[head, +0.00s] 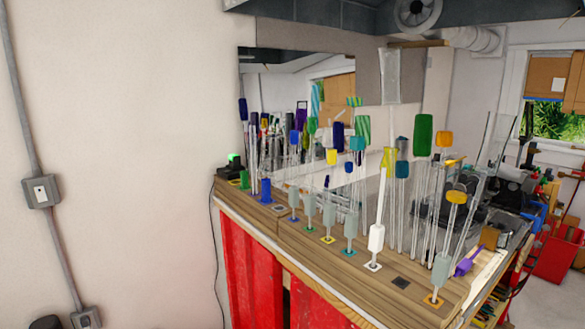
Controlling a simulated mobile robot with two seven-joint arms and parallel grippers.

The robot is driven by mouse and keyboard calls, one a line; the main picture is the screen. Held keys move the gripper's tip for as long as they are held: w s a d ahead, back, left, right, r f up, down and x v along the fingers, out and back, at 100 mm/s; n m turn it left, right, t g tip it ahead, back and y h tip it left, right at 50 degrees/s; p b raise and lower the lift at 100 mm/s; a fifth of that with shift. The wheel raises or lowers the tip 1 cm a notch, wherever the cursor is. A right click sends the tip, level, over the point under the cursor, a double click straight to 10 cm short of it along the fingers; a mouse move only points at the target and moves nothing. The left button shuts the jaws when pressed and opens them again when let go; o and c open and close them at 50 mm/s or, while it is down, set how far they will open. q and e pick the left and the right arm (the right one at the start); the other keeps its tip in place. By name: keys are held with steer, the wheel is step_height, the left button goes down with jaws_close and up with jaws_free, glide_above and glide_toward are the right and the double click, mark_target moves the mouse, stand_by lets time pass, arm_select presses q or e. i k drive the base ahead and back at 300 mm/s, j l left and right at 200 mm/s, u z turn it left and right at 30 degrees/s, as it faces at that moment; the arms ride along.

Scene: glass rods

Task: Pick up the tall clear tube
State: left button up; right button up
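A tall, pale, see-through tube (390,76) rises above the other glass rods near the middle right of the bench. It looks clear with a faint grey tint. Its lower part is hidden or hard to make out among the rods in front. Many thin glass rods with coloured ends stand upright around and below it, including a green one (424,135) and an orange one (444,139). Neither of my grippers shows in the head view.
The rods stand on a wooden-edged bench (310,240) with red panels (252,270) below. A row of rods with grey ends lines its front edge. A mirror-like panel (290,60) stands behind. A plain wall (120,130) fills the left. A red box (558,255) stands at right.

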mark_target(252, 133)
steer(key=i+j+z, duration=0.15)
steer(key=z, duration=0.2)
steer(key=j+z, duration=0.35)
steer(key=i+j+z, duration=0.15)
steer(key=z, duration=0.2)
steer(key=j+z, duration=0.35)
steer(key=j, duration=0.75)
